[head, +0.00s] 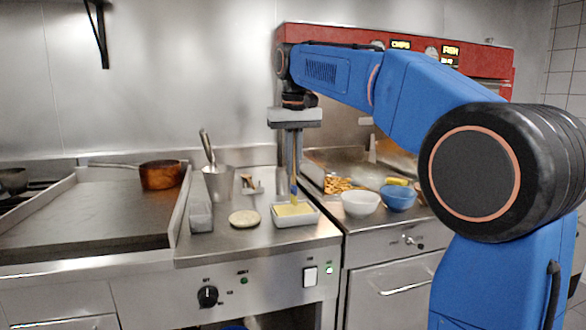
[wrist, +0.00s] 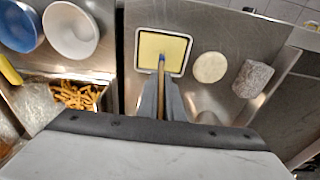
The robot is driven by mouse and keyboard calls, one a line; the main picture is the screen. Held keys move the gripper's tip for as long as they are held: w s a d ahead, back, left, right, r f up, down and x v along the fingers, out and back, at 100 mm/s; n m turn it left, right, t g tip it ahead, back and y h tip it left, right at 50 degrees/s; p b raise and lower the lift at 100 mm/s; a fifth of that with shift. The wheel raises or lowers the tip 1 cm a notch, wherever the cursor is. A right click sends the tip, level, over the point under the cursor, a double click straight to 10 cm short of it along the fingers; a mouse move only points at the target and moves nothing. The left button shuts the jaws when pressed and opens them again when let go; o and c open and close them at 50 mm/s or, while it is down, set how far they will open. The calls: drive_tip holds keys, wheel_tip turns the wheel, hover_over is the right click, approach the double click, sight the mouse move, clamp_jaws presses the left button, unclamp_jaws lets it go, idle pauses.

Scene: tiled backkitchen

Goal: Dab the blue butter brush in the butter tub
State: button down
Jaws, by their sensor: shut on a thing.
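The blue butter brush (head: 294,186) hangs upright below my gripper (head: 294,155), with its wooden handle between the fingers and its blue end pointing down. The gripper is shut on the handle. The butter tub (head: 297,220) is a pale tray with yellow butter, directly beneath the brush. I cannot tell whether the tip touches the butter.
A round flat dough piece (head: 244,218) and a grey block (head: 201,217) lie left of the tub. A metal pot (head: 218,184) stands behind them. White (head: 360,203) and blue (head: 398,198) bowls stand right, before the fries (head: 340,185).

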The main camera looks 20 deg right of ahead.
drive_tip(key=shift+r, duration=2.75)
drive_tip(key=shift+a, duration=0.1)
